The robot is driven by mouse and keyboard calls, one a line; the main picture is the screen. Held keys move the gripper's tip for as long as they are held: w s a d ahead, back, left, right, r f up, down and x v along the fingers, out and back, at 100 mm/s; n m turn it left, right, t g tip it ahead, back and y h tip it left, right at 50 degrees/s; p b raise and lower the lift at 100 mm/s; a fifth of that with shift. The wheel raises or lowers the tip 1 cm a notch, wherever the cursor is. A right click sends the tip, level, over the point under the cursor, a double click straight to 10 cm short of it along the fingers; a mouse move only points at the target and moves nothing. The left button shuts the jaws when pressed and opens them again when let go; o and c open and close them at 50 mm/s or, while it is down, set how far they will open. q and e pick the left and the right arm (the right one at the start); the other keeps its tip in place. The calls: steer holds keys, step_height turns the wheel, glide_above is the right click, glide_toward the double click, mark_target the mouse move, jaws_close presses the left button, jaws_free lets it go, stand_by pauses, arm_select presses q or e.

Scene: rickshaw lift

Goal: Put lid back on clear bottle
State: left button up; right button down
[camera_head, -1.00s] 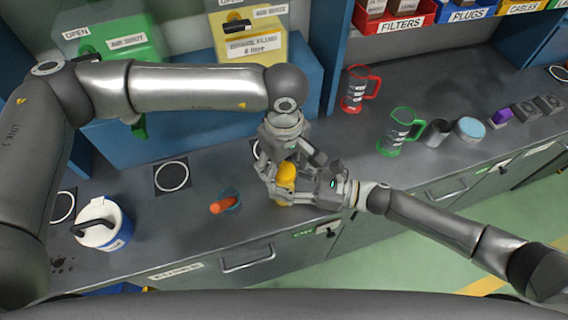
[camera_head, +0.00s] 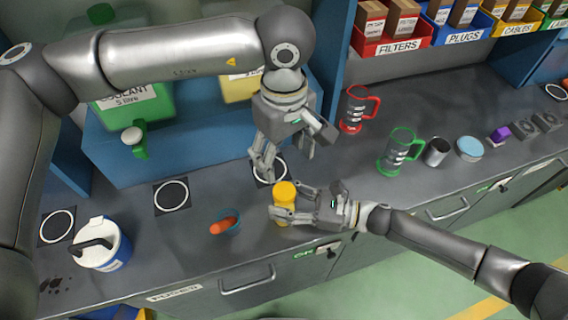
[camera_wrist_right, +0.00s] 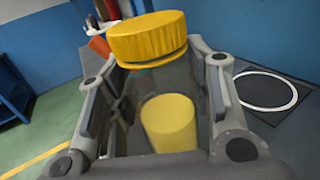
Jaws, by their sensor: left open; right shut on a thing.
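The clear bottle (camera_wrist_right: 152,88) stands in my right gripper (camera_head: 294,204), with yellow contents (camera_wrist_right: 170,122) showing low inside it. The ribbed yellow lid (camera_wrist_right: 148,38) sits at the bottle's top in the right wrist view; I cannot tell how tightly it is seated. The lid also shows in the head view (camera_head: 285,189). My right gripper is shut around the bottle from the right. My left gripper (camera_head: 287,158) is open and empty, above and behind the lid, apart from it.
A blue cup with an orange item (camera_head: 225,224) stands left of the bottle. A white-and-blue jug (camera_head: 100,245) is further left. Green (camera_head: 399,150) and red (camera_head: 356,108) mugs and a metal cup (camera_head: 437,152) stand right. Counter behind the bottle has a free ringed pad (camera_head: 270,170).

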stand_by(0.3)
steer(key=c, duration=0.6)
jaws_free()
steer(key=v, duration=1.2)
